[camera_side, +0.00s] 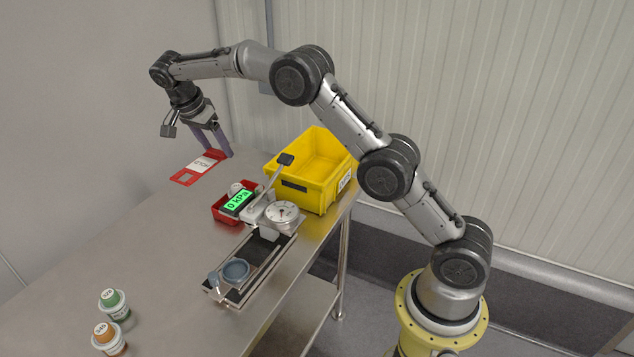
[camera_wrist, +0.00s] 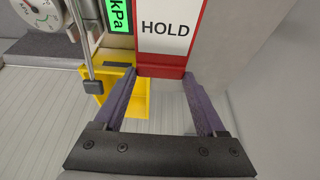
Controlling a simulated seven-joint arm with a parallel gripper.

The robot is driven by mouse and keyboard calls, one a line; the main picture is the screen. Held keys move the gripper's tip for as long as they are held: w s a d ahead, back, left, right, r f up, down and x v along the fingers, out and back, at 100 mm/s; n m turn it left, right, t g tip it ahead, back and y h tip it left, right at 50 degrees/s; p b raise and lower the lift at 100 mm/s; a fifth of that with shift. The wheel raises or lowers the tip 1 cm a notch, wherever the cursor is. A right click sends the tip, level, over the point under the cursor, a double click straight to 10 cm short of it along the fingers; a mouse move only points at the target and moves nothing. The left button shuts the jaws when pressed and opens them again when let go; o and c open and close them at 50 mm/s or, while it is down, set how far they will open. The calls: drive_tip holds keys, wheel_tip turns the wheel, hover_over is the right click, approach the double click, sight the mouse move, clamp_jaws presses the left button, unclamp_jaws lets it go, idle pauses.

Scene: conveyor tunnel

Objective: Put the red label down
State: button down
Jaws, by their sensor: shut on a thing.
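The red label (camera_side: 187,177) is a flat red tag with a white panel. In the wrist view the label (camera_wrist: 165,60) reads "HOLD". In the wrist view one finger of my gripper (camera_wrist: 162,76) is on each side of the label's red edge. The label extends flat from the fingers toward the left in the side view. I cannot tell whether its underside touches the table.
A yellow bin (camera_side: 315,165) stands at the table's back right. A red tray (camera_side: 226,208) with a green "0 kPa" display (camera_side: 238,201) and a dial gauge rig (camera_side: 281,214) are in front of it. Two small jars (camera_side: 113,304) stand at the front left. The table's left middle (camera_side: 140,240) is clear.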

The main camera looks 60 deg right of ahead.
drive_tip(key=s+d, duration=0.4)
drive_tip(key=d, duration=1.2)
hover_over(320, 178)
drive_tip(key=f, duration=1.1)
drive_tip(key=a+f, duration=0.1)
drive_tip(key=f, duration=0.5)
drive_tip(key=shift+f, duration=2.7)
unclamp_jaws()
